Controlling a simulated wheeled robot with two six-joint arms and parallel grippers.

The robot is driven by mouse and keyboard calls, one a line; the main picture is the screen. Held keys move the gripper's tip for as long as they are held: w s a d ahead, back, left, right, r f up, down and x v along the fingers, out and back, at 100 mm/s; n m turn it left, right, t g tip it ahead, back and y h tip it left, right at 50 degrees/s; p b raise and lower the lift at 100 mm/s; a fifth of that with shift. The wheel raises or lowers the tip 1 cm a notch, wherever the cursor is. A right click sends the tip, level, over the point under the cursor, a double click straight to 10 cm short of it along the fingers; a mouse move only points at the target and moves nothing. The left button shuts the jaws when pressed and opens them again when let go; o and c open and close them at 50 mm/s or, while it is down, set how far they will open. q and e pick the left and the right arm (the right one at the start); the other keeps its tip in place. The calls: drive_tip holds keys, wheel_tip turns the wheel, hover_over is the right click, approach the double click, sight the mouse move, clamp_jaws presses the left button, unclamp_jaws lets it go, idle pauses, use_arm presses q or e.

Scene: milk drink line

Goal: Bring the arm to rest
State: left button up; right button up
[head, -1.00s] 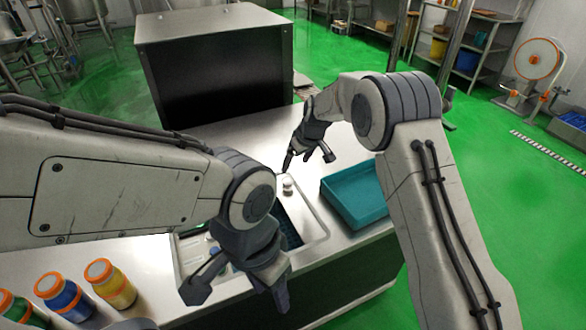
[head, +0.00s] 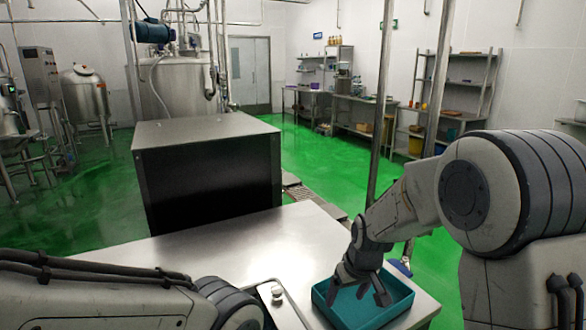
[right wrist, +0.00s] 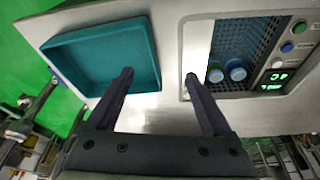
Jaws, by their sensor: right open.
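My right gripper (head: 358,296) is open and empty in the head view, with its fingers pointing down over the teal tray (head: 322,306). In the right wrist view its two fingers (right wrist: 159,76) are spread with nothing between them. The tray (right wrist: 101,52) lies beyond the left finger there, and its visible inside is empty. A link of my left arm crosses the lower left of the head view; the left gripper is out of the frame.
A black box with a grey top (head: 206,172) stands at the back of the steel counter (head: 230,245). In the right wrist view, a mesh-walled recess (right wrist: 247,38) holds two blue-capped bottles (right wrist: 226,72), beside a panel of buttons (right wrist: 287,47). Tanks and shelves stand farther off.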

drive_tip(key=s+d+m+h, duration=0.1)
drive_tip(key=s+d+m, duration=0.35)
drive_tip(key=s, duration=1.05)
drive_tip(key=s+a+r+n+g+y+p, duration=0.1)
drive_tip(key=s+a+r+n+g+p, duration=0.2)
drive_tip(key=s+a+r+n+p, duration=0.4)
drive_tip(key=s+a+r+n, duration=0.1)
drive_tip(key=s+a+r, duration=0.4)
drive_tip(key=s, duration=0.2)
drive_tip(key=shift+r+n, duration=0.35)
